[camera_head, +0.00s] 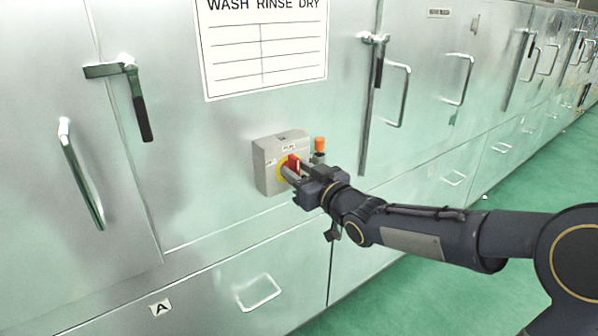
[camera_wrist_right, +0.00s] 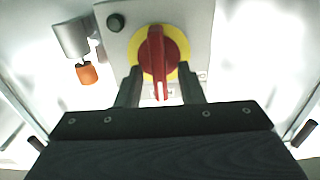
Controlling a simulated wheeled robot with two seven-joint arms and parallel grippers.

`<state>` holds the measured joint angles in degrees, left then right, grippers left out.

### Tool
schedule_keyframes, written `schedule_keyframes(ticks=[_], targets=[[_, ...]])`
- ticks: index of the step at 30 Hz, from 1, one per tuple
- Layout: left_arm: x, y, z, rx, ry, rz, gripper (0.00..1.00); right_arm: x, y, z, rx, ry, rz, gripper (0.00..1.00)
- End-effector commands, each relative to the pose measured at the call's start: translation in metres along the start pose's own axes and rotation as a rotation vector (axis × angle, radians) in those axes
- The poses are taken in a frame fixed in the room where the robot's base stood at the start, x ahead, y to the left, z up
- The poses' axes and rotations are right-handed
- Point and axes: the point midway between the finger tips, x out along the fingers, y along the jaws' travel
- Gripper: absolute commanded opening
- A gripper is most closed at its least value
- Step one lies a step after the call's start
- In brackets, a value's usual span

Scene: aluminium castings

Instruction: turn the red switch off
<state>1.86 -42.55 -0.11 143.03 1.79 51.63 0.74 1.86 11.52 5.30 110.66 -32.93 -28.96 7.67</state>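The red switch (camera_head: 292,166) is a rotary handle on a yellow disc, mounted on a grey box (camera_head: 264,163) on the metal cabinet front. In the right wrist view the red handle (camera_wrist_right: 157,60) stands upright in the picture, in line with the gripper. My right gripper (camera_head: 296,175) is at the switch; in the wrist view its two fingers (camera_wrist_right: 158,88) are apart, one on each side of the handle's lower part, with gaps visible. Part of the disc and the box's lower right are hidden by the gripper in the head view. My left gripper is not in view.
An orange-capped fitting (camera_head: 320,146) sticks out just right of the box and also shows in the wrist view (camera_wrist_right: 87,74). A green-black latch handle (camera_head: 139,104) and door bars are further left; a long latch lever (camera_head: 368,110) is right. Green floor (camera_head: 430,290) is clear.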

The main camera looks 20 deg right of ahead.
Motion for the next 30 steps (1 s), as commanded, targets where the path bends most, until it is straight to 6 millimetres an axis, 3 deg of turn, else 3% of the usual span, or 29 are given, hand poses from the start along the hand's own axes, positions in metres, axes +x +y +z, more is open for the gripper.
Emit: schedule_keyframes(ticks=[2,10,20,30], targets=[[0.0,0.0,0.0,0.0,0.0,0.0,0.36,0.0,0.0,0.0,0.0,0.0,0.0,0.35],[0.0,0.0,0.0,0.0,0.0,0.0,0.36,0.0,0.0,0.0,0.0,-0.001,0.0,0.0],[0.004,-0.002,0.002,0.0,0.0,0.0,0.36,0.0,0.0,0.002,-0.025,0.0,0.0,0.0],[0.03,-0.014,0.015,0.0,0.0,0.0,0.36,0.0,-0.003,0.005,-0.22,0.003,0.0,0.0]])
